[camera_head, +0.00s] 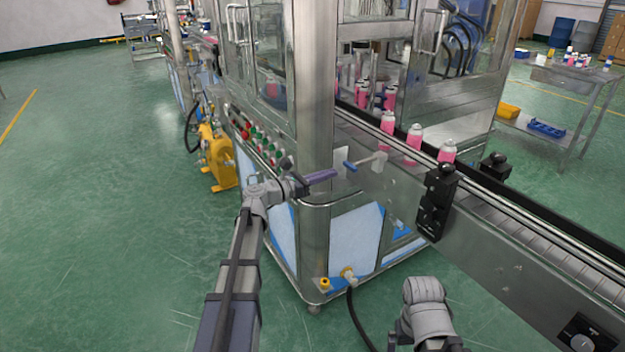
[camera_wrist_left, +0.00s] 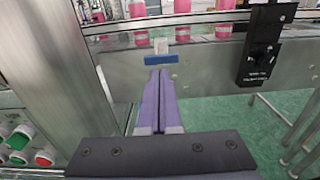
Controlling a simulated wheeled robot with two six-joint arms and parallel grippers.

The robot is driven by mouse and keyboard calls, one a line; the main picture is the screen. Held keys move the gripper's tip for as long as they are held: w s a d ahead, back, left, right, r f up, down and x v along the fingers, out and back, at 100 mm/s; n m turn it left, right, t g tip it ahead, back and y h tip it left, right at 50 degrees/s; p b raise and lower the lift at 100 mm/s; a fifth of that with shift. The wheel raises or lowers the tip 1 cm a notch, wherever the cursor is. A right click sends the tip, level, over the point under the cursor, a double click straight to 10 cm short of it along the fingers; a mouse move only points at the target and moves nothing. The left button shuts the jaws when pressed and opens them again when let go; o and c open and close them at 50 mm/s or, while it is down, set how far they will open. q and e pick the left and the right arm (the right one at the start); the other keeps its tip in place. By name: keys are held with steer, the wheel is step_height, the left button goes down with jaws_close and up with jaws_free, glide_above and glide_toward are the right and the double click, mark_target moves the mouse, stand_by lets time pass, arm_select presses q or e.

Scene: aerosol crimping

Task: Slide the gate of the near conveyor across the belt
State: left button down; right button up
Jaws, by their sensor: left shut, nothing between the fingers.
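The near conveyor (camera_head: 520,262) runs from the machine to the lower right. Its gate (camera_head: 367,161) shows at the side wall near the machine post, as a pale metal bar with a blue handle end (camera_head: 349,165) pointing outward. In the left wrist view the blue handle (camera_wrist_left: 147,60) lies just beyond my fingertips. My left gripper (camera_head: 334,173) has purple fingers pressed together and empty, pointing at the handle with a small gap seemingly between. It also shows in the left wrist view (camera_wrist_left: 158,73). My right gripper is out of view; only part of its arm shows at the bottom.
Several pink cans (camera_head: 414,146) with pale tops stand on the belt beyond the gate. A black sensor block (camera_head: 436,203) sticks out from the conveyor side, right of the gate. The machine's steel post (camera_head: 315,130) rises close by my left gripper, with a button panel (camera_head: 258,140) to its left.

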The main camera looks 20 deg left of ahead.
mark_target(352, 165)
arm_select(q)
steer(key=shift+x, duration=2.15)
steer(key=shift+d, duration=0.1)
steer(key=x, duration=0.6)
steer(key=shift+w+d, duration=0.2)
steer(key=shift+w, duration=0.15)
steer(key=shift+r, duration=0.1)
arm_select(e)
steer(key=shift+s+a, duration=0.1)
arm_select(q)
steer(key=shift+s, duration=0.1)
